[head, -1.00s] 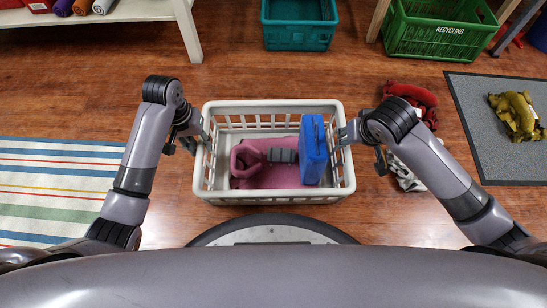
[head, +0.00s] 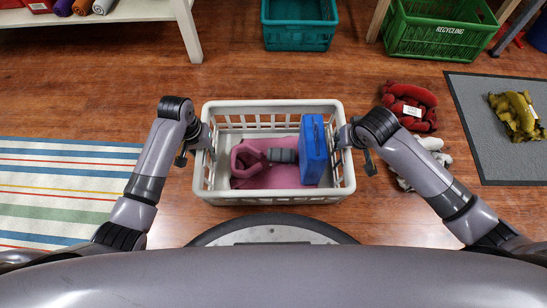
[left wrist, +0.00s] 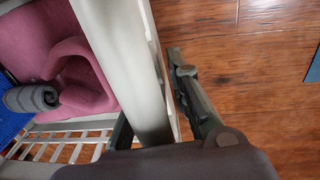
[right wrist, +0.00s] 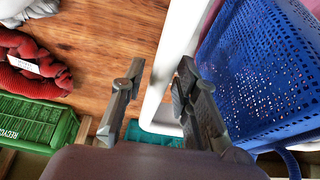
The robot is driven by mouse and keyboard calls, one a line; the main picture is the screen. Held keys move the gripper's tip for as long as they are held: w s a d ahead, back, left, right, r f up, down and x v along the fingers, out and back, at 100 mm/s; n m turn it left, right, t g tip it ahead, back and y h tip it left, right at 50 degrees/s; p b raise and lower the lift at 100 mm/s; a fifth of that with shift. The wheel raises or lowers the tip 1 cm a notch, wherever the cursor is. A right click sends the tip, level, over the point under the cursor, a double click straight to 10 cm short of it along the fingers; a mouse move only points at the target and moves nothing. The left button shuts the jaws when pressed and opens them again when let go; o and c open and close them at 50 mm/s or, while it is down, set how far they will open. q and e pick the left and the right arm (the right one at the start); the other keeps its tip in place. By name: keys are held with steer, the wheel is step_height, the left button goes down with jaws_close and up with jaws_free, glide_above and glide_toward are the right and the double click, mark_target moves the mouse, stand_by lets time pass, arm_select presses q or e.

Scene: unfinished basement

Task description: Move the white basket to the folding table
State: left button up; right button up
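The white basket (head: 274,107) stands on the wood floor in front of my base. It holds a pink item (head: 270,178), a grey cylindrical piece (head: 282,155) and a blue perforated case (head: 313,150). My left gripper (head: 209,142) is at the basket's left rim. In the left wrist view the rim (left wrist: 125,60) passes between its fingers, the inner one mostly hidden. My right gripper (head: 346,137) is at the right rim; in the right wrist view its parted fingers (right wrist: 160,80) straddle the rim (right wrist: 178,50), with a gap showing on the outer side. I see no surely identifiable folding table.
A white table edge (head: 120,10) with rolled items is at top left. A teal crate (head: 298,35) and green recycling crate (head: 435,35) stand beyond the basket. A red bundle (head: 410,105) lies right, near a grey mat (head: 500,150). A striped rug (head: 60,190) lies left.

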jaws_close()
steer(key=shift+r, duration=0.1)
stand_by(0.5)
